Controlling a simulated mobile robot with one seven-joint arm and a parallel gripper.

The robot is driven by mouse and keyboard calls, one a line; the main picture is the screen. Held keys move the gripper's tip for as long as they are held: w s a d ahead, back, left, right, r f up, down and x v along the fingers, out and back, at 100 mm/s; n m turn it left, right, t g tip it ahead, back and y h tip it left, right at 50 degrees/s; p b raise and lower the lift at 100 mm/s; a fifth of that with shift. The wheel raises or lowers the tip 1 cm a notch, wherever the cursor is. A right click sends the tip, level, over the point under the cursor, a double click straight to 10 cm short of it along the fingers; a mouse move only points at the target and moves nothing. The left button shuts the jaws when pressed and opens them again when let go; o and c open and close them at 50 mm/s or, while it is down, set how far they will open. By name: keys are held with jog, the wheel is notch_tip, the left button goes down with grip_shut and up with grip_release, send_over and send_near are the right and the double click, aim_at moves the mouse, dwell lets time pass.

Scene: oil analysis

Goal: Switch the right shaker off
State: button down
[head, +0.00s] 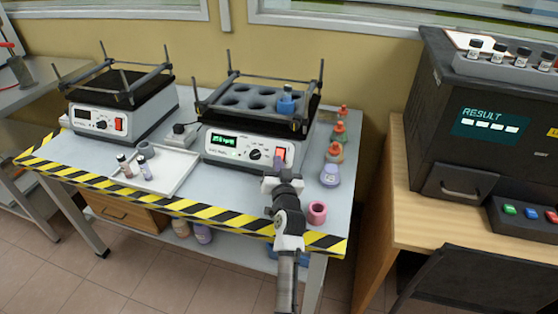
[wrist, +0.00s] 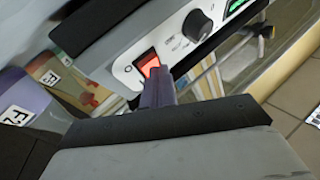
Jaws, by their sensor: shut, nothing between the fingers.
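The right shaker (head: 235,147) stands on the table with its green display (head: 224,140) lit. Its red rocker switch (head: 280,154) is at the right end of the front panel. In the wrist view the switch (wrist: 148,63) glows red, and a black knob (wrist: 197,24) is beside it. My gripper (head: 278,165) is shut and empty, right in front of the switch. In the wrist view the shut fingertips (wrist: 160,78) are at the switch's lower edge; I cannot tell if they touch it. A blue-capped bottle (head: 286,100) sits in the shaker's rack.
The left shaker (head: 118,108) with its own red switch stands at the left. A white tray (head: 172,172) with small vials lies between.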

jog(key=shift+f, duration=0.25)
dwell(0.3)
jog(key=shift+s+a+r+p, duration=0.2)
jog(key=shift+s+p, duration=0.1)
jog(key=shift+s, duration=0.25)
jog(key=shift+s+a+r+p, duration=0.3)
jog(key=shift+s+r+p, duration=0.5)
jog(key=shift+s+p, duration=0.2)
jog(key=shift+s+a+r+p, duration=0.3)
jog(key=shift+s+r+p, duration=0.55)
jog(key=shift+s, duration=0.1)
jog(key=shift+f, duration=0.1)
